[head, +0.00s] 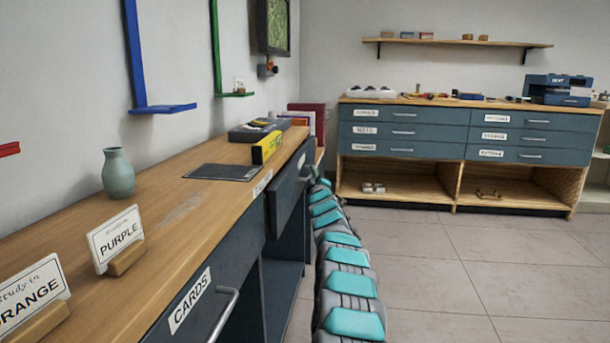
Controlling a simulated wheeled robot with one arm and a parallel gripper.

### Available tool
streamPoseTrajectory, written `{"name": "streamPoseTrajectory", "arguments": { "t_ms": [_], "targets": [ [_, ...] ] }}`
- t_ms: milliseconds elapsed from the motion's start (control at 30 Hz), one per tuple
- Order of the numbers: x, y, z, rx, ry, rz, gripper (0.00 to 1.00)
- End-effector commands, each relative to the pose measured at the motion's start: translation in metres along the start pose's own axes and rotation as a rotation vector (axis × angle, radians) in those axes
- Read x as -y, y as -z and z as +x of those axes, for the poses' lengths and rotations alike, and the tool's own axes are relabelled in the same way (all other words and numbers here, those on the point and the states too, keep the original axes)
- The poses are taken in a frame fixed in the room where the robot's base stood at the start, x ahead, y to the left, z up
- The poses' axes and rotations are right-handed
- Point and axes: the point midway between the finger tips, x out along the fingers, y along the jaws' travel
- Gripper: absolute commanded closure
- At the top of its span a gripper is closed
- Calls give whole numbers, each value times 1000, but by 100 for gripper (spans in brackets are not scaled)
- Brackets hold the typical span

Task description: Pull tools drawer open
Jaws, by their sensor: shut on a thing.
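A dark blue drawer (287,192) at the far part of the left wooden counter appears to stand out a little from the counter's front. Labels near it are too small and slanted to read, so I cannot confirm which one says tools. My arm runs along the counter's front, and my gripper (313,174) is at its far end, at this drawer's handle. It is shut on the handle; the fingertips are small and partly hidden. The nearer drawer is labelled CARDS (190,300) and has a grey bar handle (224,314).
The counter (160,225) carries a green vase (118,173), PURPLE (119,238) and ORANGE (35,297) signs, a dark flat pad (223,172) and a yellow box (267,147). A drawer cabinet (465,133) stands at the back wall. The tiled floor (470,260) on the right is clear.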

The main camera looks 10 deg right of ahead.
Motion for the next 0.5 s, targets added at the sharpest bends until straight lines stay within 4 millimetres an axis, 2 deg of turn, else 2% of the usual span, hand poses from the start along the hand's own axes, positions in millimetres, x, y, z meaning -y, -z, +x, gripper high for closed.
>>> {"name": "streamPoseTrajectory", "arguments": {
  "t_ms": [100,500],
  "targets": [
    [-16,-26,-10,10,1,3,100],
    [-73,-104,-43,12,1,1,100]
  ]
}}
